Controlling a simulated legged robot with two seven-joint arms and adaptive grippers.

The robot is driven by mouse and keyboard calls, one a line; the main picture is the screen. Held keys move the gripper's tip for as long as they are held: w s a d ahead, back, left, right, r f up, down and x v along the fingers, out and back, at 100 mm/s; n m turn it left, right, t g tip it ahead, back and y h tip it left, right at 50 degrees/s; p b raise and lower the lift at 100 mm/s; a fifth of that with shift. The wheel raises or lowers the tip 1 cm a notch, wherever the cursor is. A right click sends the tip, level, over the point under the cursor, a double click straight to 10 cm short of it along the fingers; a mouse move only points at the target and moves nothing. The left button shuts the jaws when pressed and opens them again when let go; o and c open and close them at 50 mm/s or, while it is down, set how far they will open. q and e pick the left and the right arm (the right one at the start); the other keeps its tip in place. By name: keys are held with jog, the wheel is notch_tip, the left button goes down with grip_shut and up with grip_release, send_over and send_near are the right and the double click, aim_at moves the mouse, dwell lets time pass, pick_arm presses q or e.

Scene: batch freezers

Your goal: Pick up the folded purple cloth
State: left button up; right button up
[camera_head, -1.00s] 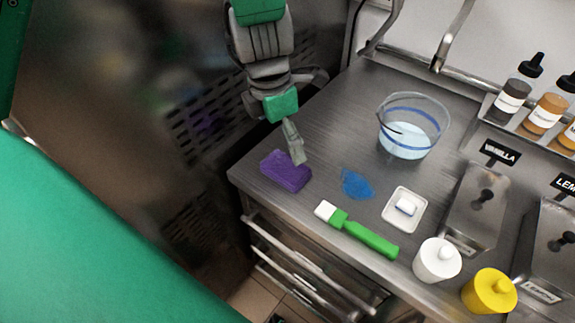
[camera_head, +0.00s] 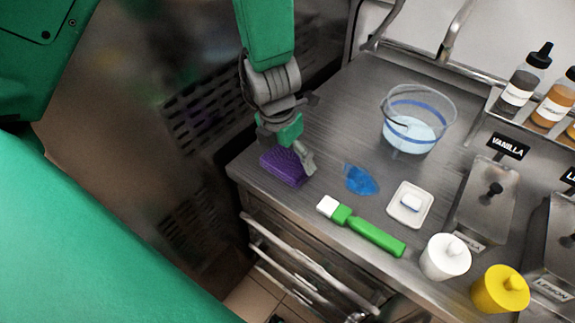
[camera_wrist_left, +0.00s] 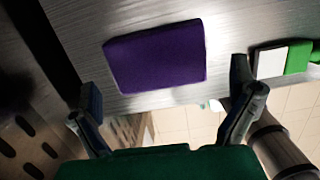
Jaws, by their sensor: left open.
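The folded purple cloth (camera_head: 283,167) lies flat on the steel counter near its left front corner. In the left wrist view the cloth (camera_wrist_left: 157,58) shows as a whole rectangle on the metal top. My left gripper (camera_head: 290,160) is at the cloth in the head view, with one finger in front of the cloth's right end. In the left wrist view the gripper (camera_wrist_left: 168,105) is open, its fingers spread to either side of the cloth's near edge, with nothing between them. I cannot tell whether a finger touches the cloth. My right gripper is not in view.
A blue spill (camera_head: 361,180), a green brush (camera_head: 365,230) and a white soap dish (camera_head: 409,205) lie right of the cloth. A clear bucket (camera_head: 418,118) stands behind. White (camera_head: 445,258) and yellow (camera_head: 499,290) containers stand at the front right. The counter edge is close to the cloth.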

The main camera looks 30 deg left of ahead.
aim_at(287, 161)
pick_arm(q)
jog(key=f, duration=0.1)
jog(key=w+f, duration=0.1)
jog(key=f, duration=0.1)
jog(key=shift+f+b, duration=0.25)
jog(key=shift+b, duration=0.05)
jog(key=shift+s+r, duration=0.1)
jog(key=shift+c, duration=0.5)
jog(key=c, duration=0.7)
notch_tip(287, 161, up, 9)
jog(key=p, duration=0.3)
jog(key=shift+r, duration=0.5)
